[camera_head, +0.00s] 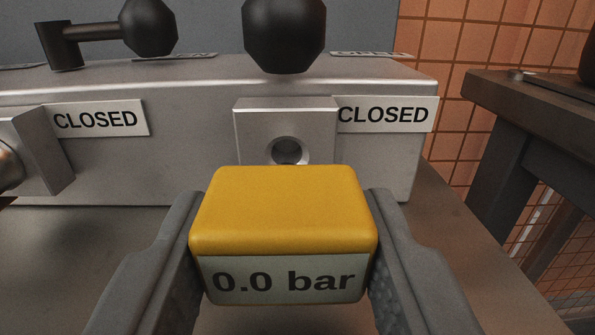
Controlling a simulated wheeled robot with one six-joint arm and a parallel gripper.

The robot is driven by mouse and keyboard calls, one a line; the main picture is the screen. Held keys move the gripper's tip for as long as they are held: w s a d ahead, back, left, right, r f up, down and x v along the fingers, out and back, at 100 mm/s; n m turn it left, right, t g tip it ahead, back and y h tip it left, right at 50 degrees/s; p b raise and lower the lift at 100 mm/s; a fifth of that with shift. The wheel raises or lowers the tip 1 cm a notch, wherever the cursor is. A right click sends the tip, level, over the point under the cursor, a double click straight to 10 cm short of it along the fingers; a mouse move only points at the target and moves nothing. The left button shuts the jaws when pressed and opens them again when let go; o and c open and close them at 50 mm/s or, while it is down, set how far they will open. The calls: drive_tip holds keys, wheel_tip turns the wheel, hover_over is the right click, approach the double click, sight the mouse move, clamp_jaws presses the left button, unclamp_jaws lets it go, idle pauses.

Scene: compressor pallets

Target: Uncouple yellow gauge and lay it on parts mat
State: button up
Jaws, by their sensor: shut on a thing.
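The yellow gauge (283,212) is a rounded block at the lower middle of the view, with a pale display reading "0.0 bar" on its near face. My gripper (283,240) is shut on it, one grey finger against each side. Behind the gauge stands a grey metal manifold block (190,90). A square port (260,125) with a round hole shows just above the gauge, and the hole is empty. Whether the hidden back of the gauge touches anything cannot be told. The parts mat is not clearly in view.
Two black valve knobs (284,35) (150,25) stand on top of the block. "CLOSED" labels (387,114) (95,120) mark its front. Another fitting (35,150) juts out at the left. A dark table (520,95) stands at the right, before an orange tiled wall (445,60).

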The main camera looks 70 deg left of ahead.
sight(286, 282)
drive_tip(key=shift+v, duration=1.6)
drive_tip(key=shift+d, duration=0.1)
